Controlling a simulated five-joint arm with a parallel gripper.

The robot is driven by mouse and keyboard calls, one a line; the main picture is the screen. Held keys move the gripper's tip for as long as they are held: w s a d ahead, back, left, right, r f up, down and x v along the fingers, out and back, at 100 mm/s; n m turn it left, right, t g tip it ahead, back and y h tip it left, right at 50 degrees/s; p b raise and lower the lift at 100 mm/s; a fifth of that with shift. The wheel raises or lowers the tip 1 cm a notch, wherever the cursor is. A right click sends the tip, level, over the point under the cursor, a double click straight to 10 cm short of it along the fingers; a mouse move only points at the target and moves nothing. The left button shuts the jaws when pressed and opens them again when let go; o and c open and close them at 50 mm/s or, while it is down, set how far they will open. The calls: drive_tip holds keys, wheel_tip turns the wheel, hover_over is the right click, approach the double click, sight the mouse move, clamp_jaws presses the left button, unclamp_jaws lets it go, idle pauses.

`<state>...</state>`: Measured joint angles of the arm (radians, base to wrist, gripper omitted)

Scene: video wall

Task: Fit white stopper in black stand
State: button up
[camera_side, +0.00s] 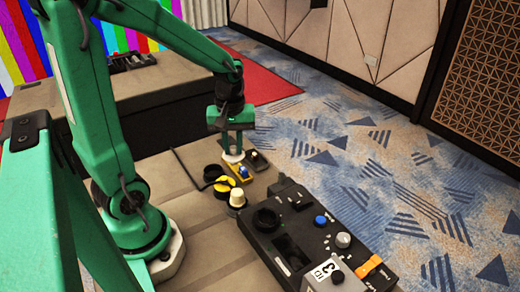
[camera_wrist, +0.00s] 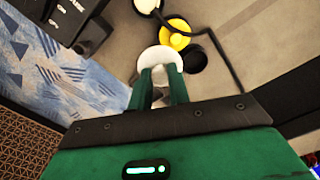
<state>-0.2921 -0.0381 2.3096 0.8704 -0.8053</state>
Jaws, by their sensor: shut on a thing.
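My gripper (camera_side: 232,149) points down over the work surface, its two green fingers shut on the white stopper (camera_side: 233,157). In the wrist view the fingertips of my gripper (camera_wrist: 160,76) press on the stopper, seen as a wide white disc (camera_wrist: 160,56). The black stand (camera_side: 213,173) appears to be the round, dark-mouthed cup on the surface. In the wrist view the stand (camera_wrist: 194,60) lies just right of the stopper, partly covered by its edge. The stopper is apart from the stand in the side view; its exact height is unclear.
A yellow piece (camera_side: 223,187) and a cream-topped knob (camera_side: 237,198) stand beside the cup. A yellow block with a blue part (camera_side: 244,172) and a dark block (camera_side: 257,160) are near. A black control box (camera_side: 290,235) fills the front right. A black cable (camera_wrist: 231,52) crosses the surface.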

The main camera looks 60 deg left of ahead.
drive_tip(key=s+a+n, duration=0.3)
drive_tip(key=a, duration=0.5)
drive_tip(key=shift+n, duration=0.4)
drive_tip(key=shift+s+f, duration=0.1)
drive_tip(key=shift+f, duration=0.2)
drive_tip(key=shift+f, duration=2.8)
drive_tip(key=shift+f, duration=1.65)
idle(1.7)
drive_tip(key=o, duration=0.8)
